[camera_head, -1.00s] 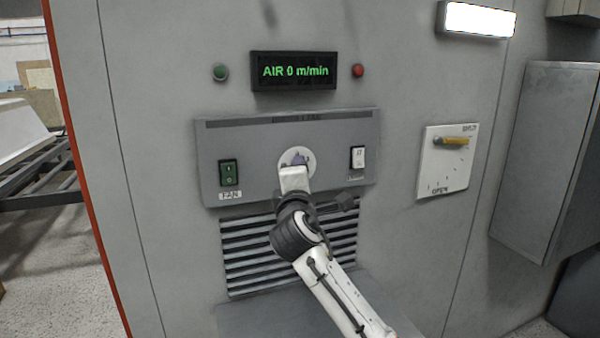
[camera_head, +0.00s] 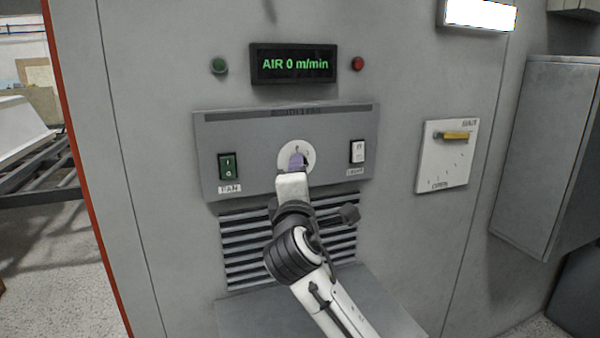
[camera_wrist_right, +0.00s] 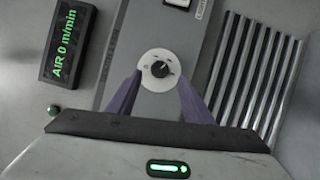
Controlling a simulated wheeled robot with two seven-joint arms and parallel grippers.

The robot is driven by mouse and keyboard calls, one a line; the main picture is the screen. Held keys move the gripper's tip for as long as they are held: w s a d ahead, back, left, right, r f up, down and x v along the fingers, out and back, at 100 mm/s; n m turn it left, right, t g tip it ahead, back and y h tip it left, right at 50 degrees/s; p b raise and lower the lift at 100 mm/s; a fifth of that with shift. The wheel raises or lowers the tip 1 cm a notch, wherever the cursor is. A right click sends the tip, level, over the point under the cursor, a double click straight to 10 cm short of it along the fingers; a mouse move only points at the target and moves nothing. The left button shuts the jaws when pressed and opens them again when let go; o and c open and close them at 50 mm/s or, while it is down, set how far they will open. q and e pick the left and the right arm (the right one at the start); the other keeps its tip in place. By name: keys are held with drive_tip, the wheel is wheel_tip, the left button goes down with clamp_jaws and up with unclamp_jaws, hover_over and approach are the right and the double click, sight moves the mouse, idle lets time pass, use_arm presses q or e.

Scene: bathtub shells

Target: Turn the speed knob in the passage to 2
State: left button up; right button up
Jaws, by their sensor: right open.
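The speed knob (camera_wrist_right: 160,69) is a small dark round knob on a white dial (camera_wrist_right: 150,82) with tick marks, seen in the right wrist view. My right gripper (camera_wrist_right: 160,88) is open, with its two purple fingers apart on either side of the dial's lower part. The knob lies between and a little beyond the fingertips in the picture; no contact shows. In the head view the gripper (camera_head: 297,161) covers the dial's lower part and hides the knob. The dial (camera_head: 296,148) sits mid-panel. My left gripper is out of view.
A display (camera_head: 294,64) reads "AIR 0 m/min". A green FAN switch (camera_head: 228,167) is left of the dial, a white switch (camera_head: 357,152) right. A louvred grille (camera_head: 240,250) lies below. A yellow-handled lever plate (camera_head: 447,155) is farther right.

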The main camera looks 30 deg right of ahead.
drive_tip(key=v, duration=0.4)
drive_tip(key=shift+s, duration=0.15)
